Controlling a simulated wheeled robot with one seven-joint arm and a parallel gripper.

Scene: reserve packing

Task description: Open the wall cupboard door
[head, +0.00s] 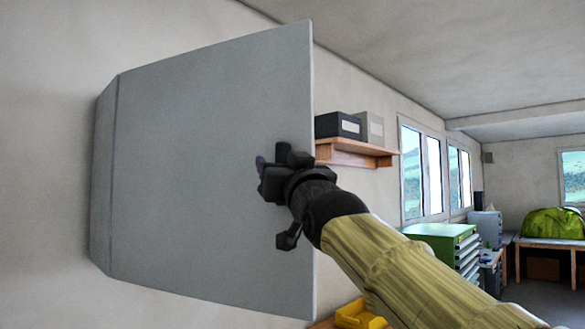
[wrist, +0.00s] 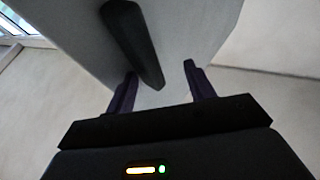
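The wall cupboard (head: 102,185) is a grey box on the left wall. Its grey door (head: 205,165) stands swung out from the wall, outer face towards me in the head view; the interior is hidden. In the wrist view the door (wrist: 190,35) carries a dark bar handle (wrist: 130,45). My gripper (head: 268,170) is at the door's outer face near its free edge and hides most of the handle in the head view. In the wrist view my gripper (wrist: 160,78) has its fingers apart, with the handle's near end between or just beyond them. I cannot tell whether they touch it.
A wooden shelf (head: 350,153) with a dark box (head: 338,125) and a grey box (head: 371,127) is on the wall behind the door. A yellow bin (head: 358,315) is below. A green drawer cabinet (head: 440,238) and a bench (head: 548,243) stand farther back.

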